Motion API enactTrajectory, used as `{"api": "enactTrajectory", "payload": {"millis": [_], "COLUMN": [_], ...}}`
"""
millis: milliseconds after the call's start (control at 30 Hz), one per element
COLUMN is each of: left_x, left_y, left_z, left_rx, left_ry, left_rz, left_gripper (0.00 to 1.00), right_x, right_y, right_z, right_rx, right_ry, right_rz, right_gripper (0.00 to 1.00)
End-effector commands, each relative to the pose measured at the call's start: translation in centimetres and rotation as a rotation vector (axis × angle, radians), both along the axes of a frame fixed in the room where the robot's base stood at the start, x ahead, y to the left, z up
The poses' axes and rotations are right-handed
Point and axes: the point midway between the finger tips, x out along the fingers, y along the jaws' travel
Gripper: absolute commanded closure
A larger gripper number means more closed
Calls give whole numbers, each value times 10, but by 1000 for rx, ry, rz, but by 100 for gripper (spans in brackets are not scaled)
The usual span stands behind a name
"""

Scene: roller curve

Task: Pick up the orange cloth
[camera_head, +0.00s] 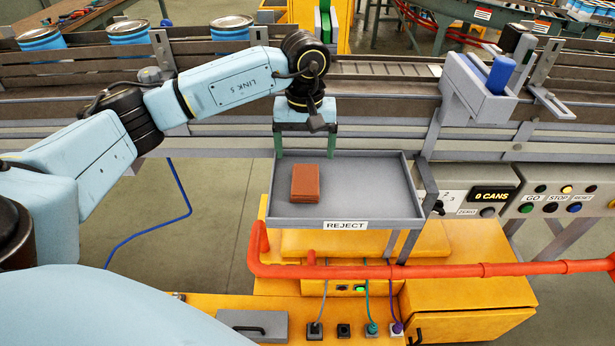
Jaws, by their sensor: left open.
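The orange cloth (305,182) is a folded, brownish-orange stack lying on the left part of the grey reject tray (382,190). My left gripper (305,154) points down over the back of the tray, with its two green fingers spread apart. The fingertips are near the tray's back edge, behind the cloth in the picture. Nothing shows between the fingers, and the cloth appears apart from them. My right gripper does not show.
A conveyor with blue cans (130,32) runs behind the tray. A blue cylinder in a grey holder (478,88) stands at the right, above a control panel (560,198) with buttons. An orange-red rail (430,270) crosses in front of the tray. The tray's right part is bare.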

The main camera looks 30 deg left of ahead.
Motion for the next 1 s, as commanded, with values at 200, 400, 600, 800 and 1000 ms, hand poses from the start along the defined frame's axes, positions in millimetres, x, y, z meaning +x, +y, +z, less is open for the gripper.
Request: {"api": "enactTrajectory", "payload": {"millis": [200, 400, 600, 800, 1000], "left_x": [0, -2, -3, -3, -3], "left_y": [-1, -1, 0, 0, 0], "left_z": [-30, -45, -75, -86, -86], "left_rx": [-3, -3, -3, -3, -3], "left_ry": [1, 3, 2, -2, -2], "left_rz": [-1, 0, 1, 0, 0], "left_gripper": [15, 15, 15, 15, 21], "right_x": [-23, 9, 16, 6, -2], "right_y": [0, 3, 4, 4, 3], "right_z": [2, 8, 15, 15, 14], "right_rx": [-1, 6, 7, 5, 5], "right_ry": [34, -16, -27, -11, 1], "right_rz": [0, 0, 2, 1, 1], "right_gripper": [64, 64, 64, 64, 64]}}
